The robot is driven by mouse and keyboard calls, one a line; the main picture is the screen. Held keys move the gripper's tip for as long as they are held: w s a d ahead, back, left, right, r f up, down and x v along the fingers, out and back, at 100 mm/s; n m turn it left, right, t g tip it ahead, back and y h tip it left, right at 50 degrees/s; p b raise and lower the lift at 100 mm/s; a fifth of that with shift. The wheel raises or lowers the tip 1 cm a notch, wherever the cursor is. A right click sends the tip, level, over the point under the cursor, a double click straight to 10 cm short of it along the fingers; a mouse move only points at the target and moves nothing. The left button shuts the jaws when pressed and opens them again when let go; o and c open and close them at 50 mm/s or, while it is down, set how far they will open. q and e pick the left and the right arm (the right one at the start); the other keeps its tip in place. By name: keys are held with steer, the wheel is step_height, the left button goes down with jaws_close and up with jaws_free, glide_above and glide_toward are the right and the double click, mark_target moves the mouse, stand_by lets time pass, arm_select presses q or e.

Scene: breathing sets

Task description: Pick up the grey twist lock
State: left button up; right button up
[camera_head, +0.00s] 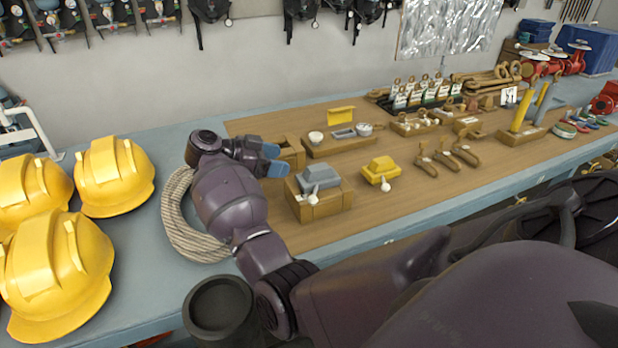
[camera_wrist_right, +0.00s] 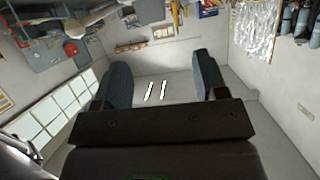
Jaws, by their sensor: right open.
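The grey twist lock (camera_head: 318,178) sits on a wooden block (camera_head: 322,205) on the brown mat, with a pale round tag hanging at its front. In the right wrist view my right gripper (camera_wrist_right: 162,82) is open, with only a far wall and floor behind the gap. The twist lock does not clearly show in that view. My left gripper is not in view.
A yellow block-shaped piece (camera_head: 381,168) lies right of the grey one. A coiled rope (camera_head: 192,243) and yellow helmets (camera_head: 115,178) are on the left. A wooden tray (camera_head: 340,145) stands behind. The mat (camera_head: 400,215) is bare toward its front edge.

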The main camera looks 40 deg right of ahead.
mark_target(317, 167)
steer(key=x, duration=0.5)
steer(key=shift+s+d+f+p, duration=0.1)
steer(key=shift+d+p, duration=0.15)
steer(key=shift+p, duration=0.15)
steer(key=shift+s+p+x, duration=0.15)
steer(key=shift+p+x, duration=0.2)
steer(key=shift+x, duration=0.95)
steer(key=shift+s+p+x, duration=0.2)
steer(key=shift+p+x, duration=0.15)
steer(key=shift+x, duration=1)
steer(key=shift+a, duration=0.15)
steer(key=shift+w, duration=0.1)
jaws_close()
